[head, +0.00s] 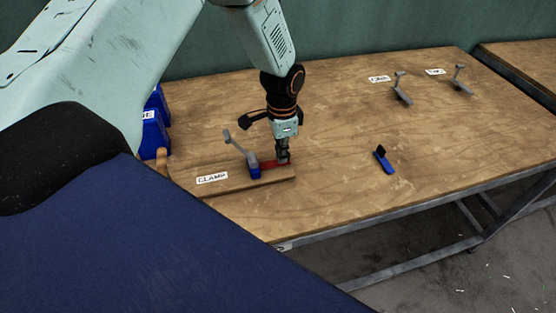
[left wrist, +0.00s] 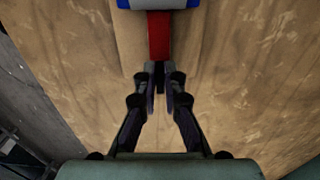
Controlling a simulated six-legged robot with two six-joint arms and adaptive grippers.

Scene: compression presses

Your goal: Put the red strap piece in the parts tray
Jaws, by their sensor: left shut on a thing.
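The red strap piece (head: 268,164) lies at the clamp on the wooden bench, reaching out to the right of the clamp's blue block (head: 254,172). In the left wrist view the red strap (left wrist: 159,36) runs from the blue and grey clamp part (left wrist: 158,5) down to my fingertips. My left gripper (head: 284,160) points down and is shut on the strap's free end; its fingers (left wrist: 160,72) are close together there. The strap's other end is hidden at the clamp. My right gripper is not in view. I cannot make out a parts tray for certain.
The clamp's grey lever (head: 239,143) stands tilted beside my left gripper. Blue bins (head: 153,134) stand at the bench's left end. A blue and black piece (head: 383,160) lies on the right. Two grey levers (head: 401,90) (head: 460,80) stand at the back. The bench middle is clear.

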